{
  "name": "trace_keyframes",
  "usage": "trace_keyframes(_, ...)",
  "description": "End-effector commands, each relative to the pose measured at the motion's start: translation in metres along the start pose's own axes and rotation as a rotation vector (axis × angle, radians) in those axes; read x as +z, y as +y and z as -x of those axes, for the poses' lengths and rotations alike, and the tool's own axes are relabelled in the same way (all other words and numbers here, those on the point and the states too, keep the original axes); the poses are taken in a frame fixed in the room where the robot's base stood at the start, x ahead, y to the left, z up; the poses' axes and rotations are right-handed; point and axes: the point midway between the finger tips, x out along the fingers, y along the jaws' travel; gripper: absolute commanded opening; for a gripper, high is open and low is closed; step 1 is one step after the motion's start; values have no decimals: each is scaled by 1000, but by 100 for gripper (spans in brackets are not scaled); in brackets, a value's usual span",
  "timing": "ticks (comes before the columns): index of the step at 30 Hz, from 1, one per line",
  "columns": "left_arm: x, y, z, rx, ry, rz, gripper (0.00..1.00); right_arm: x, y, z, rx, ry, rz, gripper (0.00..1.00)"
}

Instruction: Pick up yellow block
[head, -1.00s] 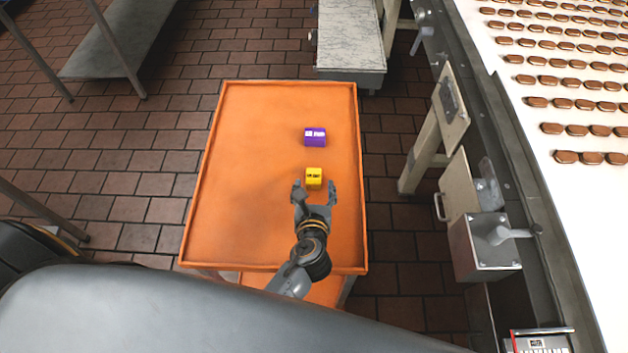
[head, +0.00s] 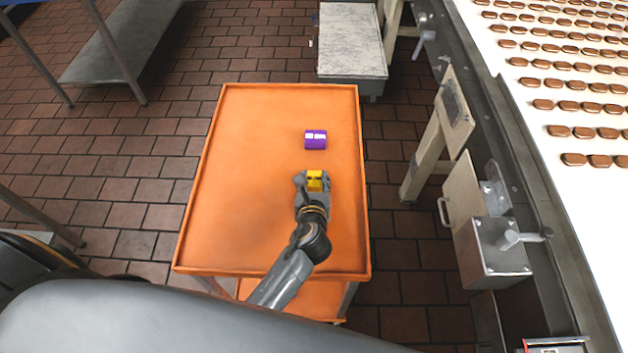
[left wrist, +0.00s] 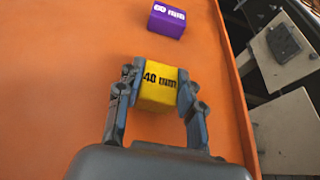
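The yellow block (head: 314,181) is on the orange cart top, right of its middle. Its marked face, reading 40, shows in the left wrist view (left wrist: 158,88). My left gripper (head: 313,180) reaches it from the near side, with one finger on each side. In the left wrist view the fingers (left wrist: 159,92) look pressed against the block's two sides. Whether the block is raised off the surface I cannot tell. My right gripper is in neither view.
A purple block (head: 316,140) lies just beyond the yellow one. The orange cart (head: 235,180) has a low raised rim and much bare room at left. A conveyor (head: 520,110) with rows of brown cookies runs along the right.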

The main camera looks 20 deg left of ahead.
Motion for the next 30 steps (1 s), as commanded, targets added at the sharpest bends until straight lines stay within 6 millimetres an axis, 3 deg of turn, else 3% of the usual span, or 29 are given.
trace_keyframes(1, 0, 0, 0, 0, 1, 0, 11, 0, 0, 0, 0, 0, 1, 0)
trace_keyframes(2, 0, 0, 0, 0, 1, 0, 5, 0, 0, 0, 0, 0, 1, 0)
trace_keyframes(13, 4, 0, 2, 0, -2, 0, 5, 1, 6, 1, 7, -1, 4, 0)
trace_keyframes(20, 32, 0, 13, -1, -6, 1, 5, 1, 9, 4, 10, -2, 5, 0)
trace_keyframes(30, 66, 30, 86, -1, 1, -1, 5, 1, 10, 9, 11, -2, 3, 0)
